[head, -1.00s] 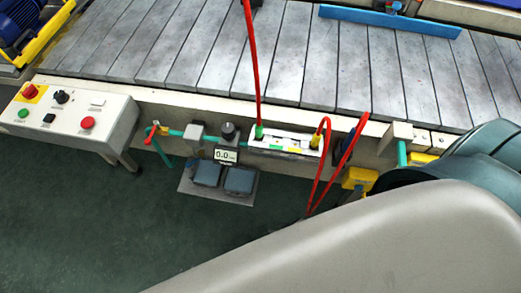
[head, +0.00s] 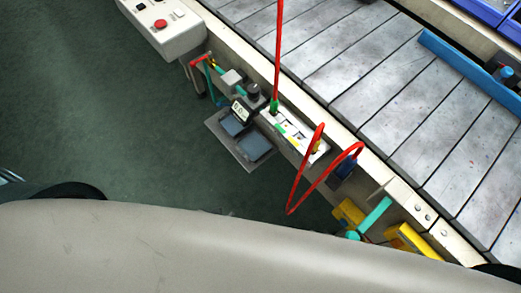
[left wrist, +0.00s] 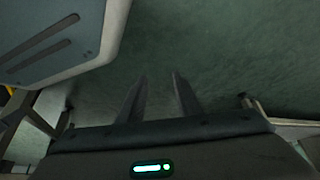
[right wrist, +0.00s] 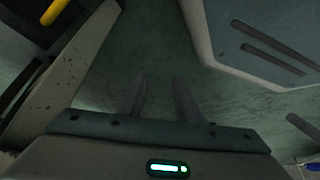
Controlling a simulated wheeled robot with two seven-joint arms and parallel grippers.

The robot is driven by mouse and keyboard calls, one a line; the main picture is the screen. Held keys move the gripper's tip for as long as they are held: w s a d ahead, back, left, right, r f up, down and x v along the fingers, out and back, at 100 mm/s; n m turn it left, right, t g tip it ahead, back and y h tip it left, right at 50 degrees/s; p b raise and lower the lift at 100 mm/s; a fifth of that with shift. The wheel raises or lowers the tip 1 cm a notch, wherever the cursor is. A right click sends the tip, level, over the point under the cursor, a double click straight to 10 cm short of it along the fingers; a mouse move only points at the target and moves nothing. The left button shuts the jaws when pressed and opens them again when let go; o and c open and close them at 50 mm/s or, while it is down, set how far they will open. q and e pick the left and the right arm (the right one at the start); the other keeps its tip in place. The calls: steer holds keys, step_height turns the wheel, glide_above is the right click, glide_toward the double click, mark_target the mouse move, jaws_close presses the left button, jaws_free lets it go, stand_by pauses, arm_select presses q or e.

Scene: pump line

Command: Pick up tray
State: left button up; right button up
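I cannot make out a clear tray in these views. The edge of a blue container (head: 492,12) shows at the top right of the head view, cut off by the frame; I cannot tell whether it is the tray. My left gripper (left wrist: 159,76) shows in the left wrist view with its two fingers apart and nothing between them, over the dark green floor. My right gripper (right wrist: 160,78) shows in the right wrist view, also with fingers apart and empty over the floor. Neither gripper shows in the head view.
A slatted grey conveyor (head: 350,60) runs diagonally, with a blue bar (head: 470,72) across it. On its near side are a control box (head: 165,24), a plate with two pads (head: 240,140), red hoses (head: 318,165) and yellow parts (head: 350,215). Green floor (head: 90,110) is open at left.

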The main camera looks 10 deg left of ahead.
arm_select(q)
steer(key=shift+a, duration=0.1)
